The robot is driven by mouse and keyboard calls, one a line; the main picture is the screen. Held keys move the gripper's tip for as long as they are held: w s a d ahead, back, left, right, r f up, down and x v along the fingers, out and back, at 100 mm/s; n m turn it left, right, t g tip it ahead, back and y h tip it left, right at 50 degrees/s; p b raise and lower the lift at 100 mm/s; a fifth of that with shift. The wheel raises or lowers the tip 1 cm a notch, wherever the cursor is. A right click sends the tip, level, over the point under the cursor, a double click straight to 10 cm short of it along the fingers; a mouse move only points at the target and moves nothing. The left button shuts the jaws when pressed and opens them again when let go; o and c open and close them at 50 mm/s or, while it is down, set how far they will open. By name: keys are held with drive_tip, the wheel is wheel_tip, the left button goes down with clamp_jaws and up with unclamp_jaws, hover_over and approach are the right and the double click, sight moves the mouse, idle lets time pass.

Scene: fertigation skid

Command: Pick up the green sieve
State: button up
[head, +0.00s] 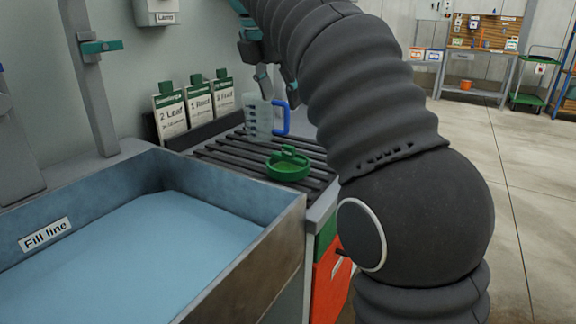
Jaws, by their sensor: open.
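The green sieve (288,168) is a round, shallow green piece with a raised grip on top. It rests on a dark slatted rack (222,154) beside the basin. My gripper (278,90) is open, pointing down above and behind the sieve in the picture, apart from it. Its fingertips show close to the top of a clear measuring jug (262,122) with a blue handle; I cannot tell whether they touch it. The upper part of my gripper is partly hidden by my arm.
An open basin (277,223) of blue liquid is at the front left.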

drive_tip(key=a+n, duration=0.1)
drive_tip(key=b, duration=0.2)
hover_over(287, 146)
drive_tip(key=s+a, duration=0.1)
drive_tip(key=shift+n, duration=0.3)
wheel_tip(287, 146, down, 8)
drive_tip(key=shift+s+a+r, duration=0.1)
drive_tip(key=shift+s+r, duration=0.05)
drive_tip(key=shift+r, duration=0.1)
drive_tip(key=shift+s+b+x, duration=0.2)
drive_tip(key=shift+b+x, duration=0.2)
drive_tip(key=shift+x, duration=0.95)
drive_tip(key=shift+s+b+x, duration=0.15)
drive_tip(key=shift+b+x, duration=0.25)
drive_tip(key=shift+x, duration=0.95)
clamp_jaws()
